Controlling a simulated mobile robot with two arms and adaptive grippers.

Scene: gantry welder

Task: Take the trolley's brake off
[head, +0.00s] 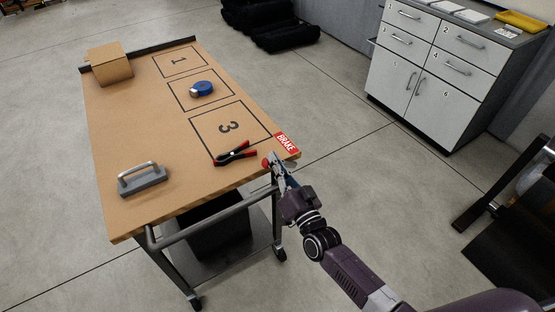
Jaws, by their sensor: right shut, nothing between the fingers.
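The trolley (120,202) has a wooden top, a grey push bar at its near end and castors below. A red label reading BRAKE (286,143) is on its right near corner. My right gripper (272,164) is shut at that corner, just below the label. A small red part (266,162) shows right at its fingertips; I cannot tell if they touch it. The rest of the brake is hidden by the gripper or too small to make out. My left gripper is not in view.
On the trolley top are a cardboard box (109,67), a blue tape measure (202,89), a red and black clamp (235,153) and a grey handled block (142,179). A drawer cabinet (440,65) stands at the back right. Floor between is clear.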

